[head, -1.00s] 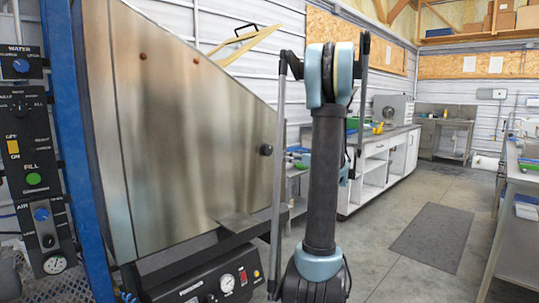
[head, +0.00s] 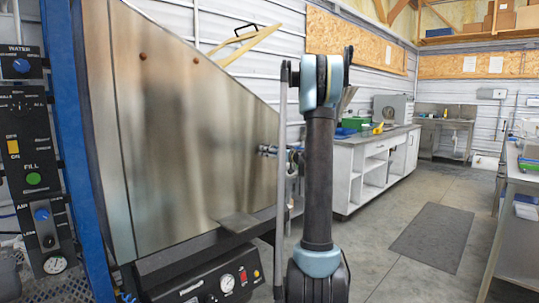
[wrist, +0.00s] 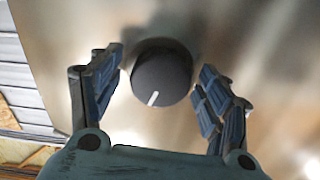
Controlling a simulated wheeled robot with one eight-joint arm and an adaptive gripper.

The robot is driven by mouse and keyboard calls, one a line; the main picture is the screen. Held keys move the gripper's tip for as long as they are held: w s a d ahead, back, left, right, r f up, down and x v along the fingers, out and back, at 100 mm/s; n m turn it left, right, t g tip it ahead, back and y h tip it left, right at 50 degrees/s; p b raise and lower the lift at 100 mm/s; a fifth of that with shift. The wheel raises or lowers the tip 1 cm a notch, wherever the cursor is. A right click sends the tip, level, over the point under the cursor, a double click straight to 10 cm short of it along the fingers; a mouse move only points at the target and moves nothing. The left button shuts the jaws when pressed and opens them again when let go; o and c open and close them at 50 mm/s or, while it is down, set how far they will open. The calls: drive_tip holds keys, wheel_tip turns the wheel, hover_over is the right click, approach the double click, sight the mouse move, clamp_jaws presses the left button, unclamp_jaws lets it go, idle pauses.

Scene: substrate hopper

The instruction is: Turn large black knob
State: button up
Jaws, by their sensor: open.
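The large black knob (wrist: 163,78) is round and dark, with a white mark at its lower left edge in the wrist view. It sits on the brushed metal side of the hopper (head: 190,130). My gripper (wrist: 160,64) is open, with one finger left and one right of the knob. Small gaps show between the fingers and the knob in the wrist view; how deep the fingers reach around it I cannot tell.
A control panel with smaller knobs and a green button (head: 33,178) stands at the left beside a blue post (head: 66,130). A workbench (head: 372,165) is behind my arm.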

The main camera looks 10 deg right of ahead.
drive_tip(key=shift+w, duration=0.1)
drive_tip(key=c, duration=1.1)
drive_tip(key=shift+o, duration=0.2)
drive_tip(key=shift+m, duration=0.3)
drive_tip(key=shift+d+r+m, duration=0.1)
drive_tip(key=shift+m, duration=8.9)
